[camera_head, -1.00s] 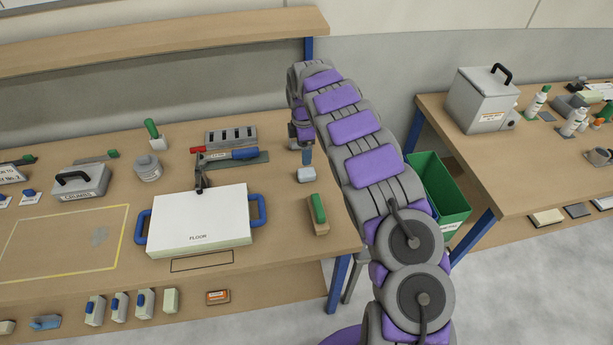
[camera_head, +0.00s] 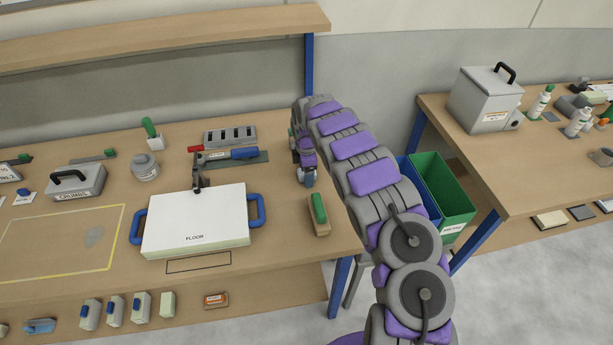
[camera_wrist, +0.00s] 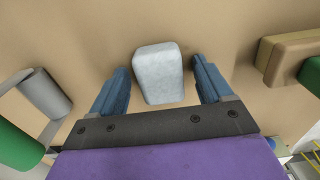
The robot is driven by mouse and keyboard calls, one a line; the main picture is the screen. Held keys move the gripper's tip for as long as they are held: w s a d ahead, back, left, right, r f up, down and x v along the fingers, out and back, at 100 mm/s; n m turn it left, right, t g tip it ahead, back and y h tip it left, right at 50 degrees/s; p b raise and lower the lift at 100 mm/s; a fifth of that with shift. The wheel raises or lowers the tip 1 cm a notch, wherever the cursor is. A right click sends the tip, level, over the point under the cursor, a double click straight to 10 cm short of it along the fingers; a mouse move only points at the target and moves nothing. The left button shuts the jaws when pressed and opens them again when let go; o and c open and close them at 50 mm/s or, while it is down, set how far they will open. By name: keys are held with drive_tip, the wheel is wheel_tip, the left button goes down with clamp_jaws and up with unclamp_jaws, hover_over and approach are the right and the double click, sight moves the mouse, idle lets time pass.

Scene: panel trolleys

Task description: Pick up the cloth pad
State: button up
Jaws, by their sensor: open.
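The cloth pad (camera_wrist: 160,75) is a pale blue-white rounded block lying on the wooden bench, seen from above in the wrist view. My gripper (camera_wrist: 161,68) is open, with one blue finger on each side of the pad and a visible gap to each. Whether the fingertips reach down to the bench beside it is hard to tell. In the head view my gripper (camera_head: 307,178) is over the right end of the bench and mostly hides the pad.
A wooden brush with a green top (camera_head: 318,213) lies close by, in front of my gripper; it also shows at the right of the wrist view (camera_wrist: 290,55). A white board with blue handles (camera_head: 195,222) lies to the left. Green and blue bins (camera_head: 445,195) stand off the bench's right end.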

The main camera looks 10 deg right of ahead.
drive_tip(key=shift+c, duration=0.4)
drive_tip(key=shift+r, duration=0.1)
drive_tip(key=c, duration=1)
drive_tip(key=shift+o, duration=0.2)
wheel_tip(320, 180, up, 10)
drive_tip(key=shift+p, duration=1.15)
